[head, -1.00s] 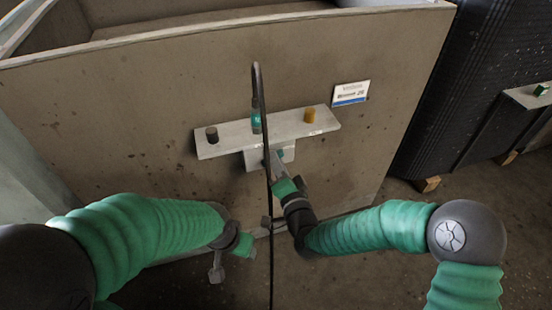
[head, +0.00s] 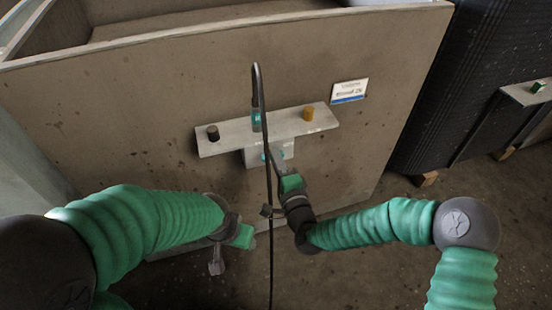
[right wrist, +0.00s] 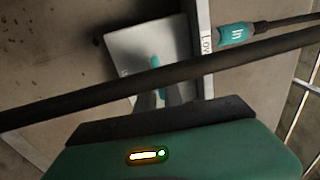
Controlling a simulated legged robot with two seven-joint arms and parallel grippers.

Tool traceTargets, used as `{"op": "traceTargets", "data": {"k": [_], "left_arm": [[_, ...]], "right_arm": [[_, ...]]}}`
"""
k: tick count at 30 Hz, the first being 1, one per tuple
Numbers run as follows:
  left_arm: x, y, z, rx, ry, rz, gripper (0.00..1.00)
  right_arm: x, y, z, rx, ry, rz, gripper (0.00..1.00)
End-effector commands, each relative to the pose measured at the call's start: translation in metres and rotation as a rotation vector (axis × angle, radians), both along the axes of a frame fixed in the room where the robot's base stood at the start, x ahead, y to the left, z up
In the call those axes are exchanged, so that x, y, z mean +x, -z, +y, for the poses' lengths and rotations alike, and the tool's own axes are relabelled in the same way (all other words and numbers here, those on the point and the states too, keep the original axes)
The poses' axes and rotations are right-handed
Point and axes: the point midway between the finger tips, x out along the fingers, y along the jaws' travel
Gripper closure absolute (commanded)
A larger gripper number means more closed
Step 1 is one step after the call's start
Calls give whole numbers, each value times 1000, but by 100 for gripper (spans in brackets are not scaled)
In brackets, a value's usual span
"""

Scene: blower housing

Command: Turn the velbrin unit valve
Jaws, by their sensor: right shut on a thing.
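The valve is a small teal handle (right wrist: 155,62) on a pale grey box (head: 287,148) mounted under a shelf on the blower housing (head: 110,130). The box also shows in the right wrist view (right wrist: 125,47). My right gripper (right wrist: 158,90) is shut on the teal handle, its fingers pointing at the box's face. A black cable crosses in front and hides part of the gripper. My left gripper (head: 217,262) hangs low left of it, away from the valve; its jaws are unclear.
The grey shelf (head: 235,136) carries a dark knob (head: 213,132), a yellow knob (head: 307,113) and a teal plug (head: 257,120). The black cable (head: 268,200) loops from the plug and hangs down. A white label (head: 349,91) is at right. A black ribbed unit (head: 440,90) stands beyond.

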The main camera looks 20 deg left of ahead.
Motion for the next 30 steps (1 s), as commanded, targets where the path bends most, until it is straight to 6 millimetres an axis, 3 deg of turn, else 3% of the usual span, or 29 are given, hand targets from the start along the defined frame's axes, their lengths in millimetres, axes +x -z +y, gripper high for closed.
{"op": "traceTargets", "data": {"k": [10,11,15,25,30], "left_arm": [[0,1,0,0,0,0,38],[0,1,0,0,0,0,38],[0,1,0,0,0,0,38],[0,-1,0,0,0,0,38],[0,-13,0,0,0,0,38]], "right_arm": [[1,6,-4,-3,7,13,100],[1,6,-4,-3,7,13,84],[1,5,-3,-2,6,11,66],[-2,1,-2,-1,2,5,66],[-25,-1,-17,-3,1,8,66]]}}
